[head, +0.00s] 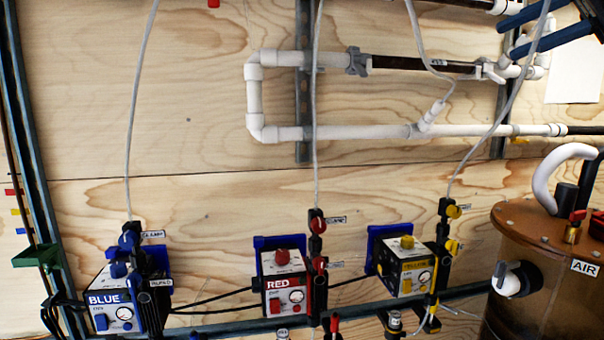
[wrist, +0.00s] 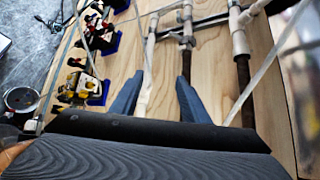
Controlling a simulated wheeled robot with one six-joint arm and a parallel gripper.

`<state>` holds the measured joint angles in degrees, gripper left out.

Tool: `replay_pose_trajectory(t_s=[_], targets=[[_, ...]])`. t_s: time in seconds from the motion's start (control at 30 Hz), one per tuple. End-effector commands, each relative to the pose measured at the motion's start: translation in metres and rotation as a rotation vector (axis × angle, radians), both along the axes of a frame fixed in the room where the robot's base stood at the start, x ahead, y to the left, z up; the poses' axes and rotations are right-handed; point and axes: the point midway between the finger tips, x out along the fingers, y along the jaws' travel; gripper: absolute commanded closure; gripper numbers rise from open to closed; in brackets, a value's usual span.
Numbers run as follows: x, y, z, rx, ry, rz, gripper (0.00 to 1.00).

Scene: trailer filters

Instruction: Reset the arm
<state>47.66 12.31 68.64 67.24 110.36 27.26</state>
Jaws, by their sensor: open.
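My gripper (head: 534,32) shows at the top right of the head view as two blue fingers, in front of the white and dark pipes. In the wrist view my gripper (wrist: 156,90) has its two blue fingers spread apart with nothing between them. Wood panel and pipes show beyond the fingertips. The rest of my arm is mostly outside the head view.
White pipework (head: 350,131) runs along the wood wall. Blue (head: 112,303), red (head: 283,287) and yellow (head: 406,272) boxes sit low on the wall. A brown tank (head: 535,225) labelled AIR stands at right. Thin hoses hang across the wall.

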Motion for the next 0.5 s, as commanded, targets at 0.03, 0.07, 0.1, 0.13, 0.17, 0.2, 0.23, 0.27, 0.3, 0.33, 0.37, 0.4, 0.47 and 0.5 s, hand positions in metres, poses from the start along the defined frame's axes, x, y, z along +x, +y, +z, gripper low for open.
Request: replay_pose_trajectory(t_s=[0.03, 0.07, 0.1, 0.13, 0.17, 0.2, 0.23, 0.27, 0.3, 0.33, 0.37, 0.4, 0.47, 0.5], targets=[[0.004, 0.002, -0.007, -0.004, 0.008, -0.004, 0.58], [0.007, 0.004, -0.012, -0.008, 0.013, -0.007, 0.58], [0.010, 0.006, -0.019, -0.012, 0.019, -0.011, 0.58], [0.013, 0.007, -0.024, -0.017, 0.024, -0.015, 0.58], [0.016, 0.009, -0.031, -0.021, 0.033, -0.018, 0.58], [0.021, 0.011, -0.039, -0.027, 0.040, -0.024, 0.58], [0.024, 0.014, -0.047, -0.033, 0.050, -0.026, 0.58], [0.027, 0.016, -0.054, -0.040, 0.056, -0.031, 0.58], [0.032, 0.019, -0.065, -0.050, 0.068, -0.034, 0.58], [0.035, 0.021, -0.073, -0.059, 0.075, -0.038, 0.58], [0.039, 0.025, -0.083, -0.067, 0.085, -0.040, 0.58], [0.043, 0.029, -0.097, -0.081, 0.098, -0.044, 0.58], [0.049, 0.036, -0.119, -0.108, 0.118, -0.049, 0.58], [0.053, 0.042, -0.137, -0.130, 0.135, -0.051, 0.58]])
